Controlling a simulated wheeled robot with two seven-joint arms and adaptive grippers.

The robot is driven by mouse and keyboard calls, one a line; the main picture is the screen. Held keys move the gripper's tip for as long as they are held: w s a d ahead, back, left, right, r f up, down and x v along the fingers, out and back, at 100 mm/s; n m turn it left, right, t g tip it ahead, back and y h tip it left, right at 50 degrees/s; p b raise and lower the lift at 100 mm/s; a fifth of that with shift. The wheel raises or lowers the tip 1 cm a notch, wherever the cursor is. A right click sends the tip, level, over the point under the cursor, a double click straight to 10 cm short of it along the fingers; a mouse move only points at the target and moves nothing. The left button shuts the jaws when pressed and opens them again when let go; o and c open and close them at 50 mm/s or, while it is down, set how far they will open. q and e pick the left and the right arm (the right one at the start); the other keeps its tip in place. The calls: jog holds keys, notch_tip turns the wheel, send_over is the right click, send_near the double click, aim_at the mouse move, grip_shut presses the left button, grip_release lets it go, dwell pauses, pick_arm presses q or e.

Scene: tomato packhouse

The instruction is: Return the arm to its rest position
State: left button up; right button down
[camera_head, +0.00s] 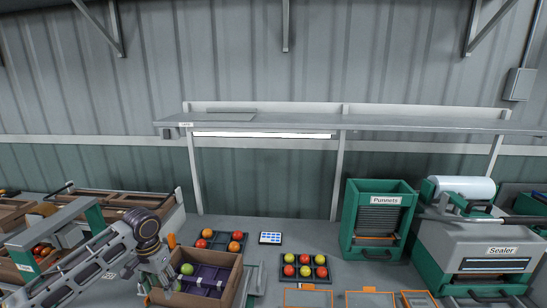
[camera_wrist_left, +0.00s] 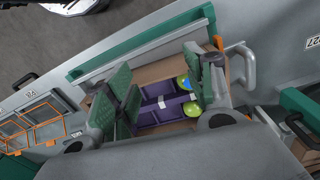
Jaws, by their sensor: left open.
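My left arm reaches in from the left in the head view. Its gripper (camera_head: 165,283) points down at the left side of a cardboard box with a purple insert (camera_head: 207,277). In the left wrist view the green fingers of the gripper (camera_wrist_left: 163,92) are spread apart with nothing held between them. Beyond them lies the purple insert (camera_wrist_left: 160,106) with two green tomatoes, one of them low at its right side (camera_wrist_left: 191,109). A green tomato (camera_head: 187,269) also shows beside the gripper in the head view. My right gripper is in neither view.
Trays of red and yellow tomatoes (camera_head: 305,266) sit on the bench. A green punnet dispenser (camera_head: 377,216) and a sealer (camera_head: 485,254) stand at the right. A box of red tomatoes (camera_head: 28,264) is at the left, near a green frame. A shelf (camera_head: 370,123) spans the back.

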pick_arm(q)
jog(key=s+d+f+m+t+h, duration=0.1)
jog(key=s+d+f, duration=0.45)
jog(key=d, duration=0.35)
jog(key=s+d+f+m+t+h, duration=0.1)
jog(key=s+d+f, duration=0.4)
jog(key=s+d, duration=0.25)
jog(key=shift+s+a+n+t+y, duration=1.05)
jog(key=shift+s+a, duration=1.6)
jog(key=shift+s, duration=2.25)
notch_tip(320, 180, down, 34)
jog(key=s+g, duration=0.2)
jog(key=s, duration=0.1)
jog(key=s+a+f, duration=0.2)
jog(key=s+f, duration=0.7)
jog(key=s, duration=0.2)
jog(key=s+a+f+g, duration=0.1)
jog(key=s+a+f, duration=0.1)
jog(key=s+f, duration=0.8)
jog(key=shift+s+f, duration=0.15)
jog(key=shift+s, duration=0.25)
